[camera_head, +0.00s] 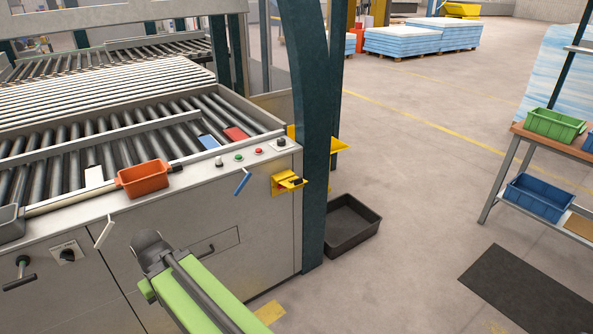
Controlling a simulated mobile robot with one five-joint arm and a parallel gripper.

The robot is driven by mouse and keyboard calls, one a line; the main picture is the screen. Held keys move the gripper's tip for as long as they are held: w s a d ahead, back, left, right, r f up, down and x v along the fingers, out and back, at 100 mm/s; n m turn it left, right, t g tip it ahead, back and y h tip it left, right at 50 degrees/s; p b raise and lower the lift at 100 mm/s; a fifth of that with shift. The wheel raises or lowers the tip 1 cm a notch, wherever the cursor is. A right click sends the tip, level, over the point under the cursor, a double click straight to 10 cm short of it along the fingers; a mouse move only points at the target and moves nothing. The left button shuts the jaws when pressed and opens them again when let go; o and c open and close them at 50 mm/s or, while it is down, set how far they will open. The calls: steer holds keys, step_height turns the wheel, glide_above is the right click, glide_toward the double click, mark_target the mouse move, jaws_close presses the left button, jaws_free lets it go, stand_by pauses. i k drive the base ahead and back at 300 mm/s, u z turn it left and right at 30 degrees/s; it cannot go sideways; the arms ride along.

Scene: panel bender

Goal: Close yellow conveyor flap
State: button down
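A small yellow part (285,183) with a dark piece at its end juts from the front of the conveyor machine, near its right corner. A yellow plate (340,145) sticks out to the right behind the dark teal post, which hides part of it. I cannot tell for sure which of the two is the flap. My green arm (205,295) rises from the bottom edge to a dark joint in front of the machine's lower panel, left of and apart from both yellow parts. I see no gripper fingers.
The conveyor's front rail (110,200) carries an orange bin (143,178). Open floor lies right, before a shelf (545,142).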

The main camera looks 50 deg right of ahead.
mark_target(295, 183)
steer(key=i, duration=0.9)
steer(key=u, duration=0.05)
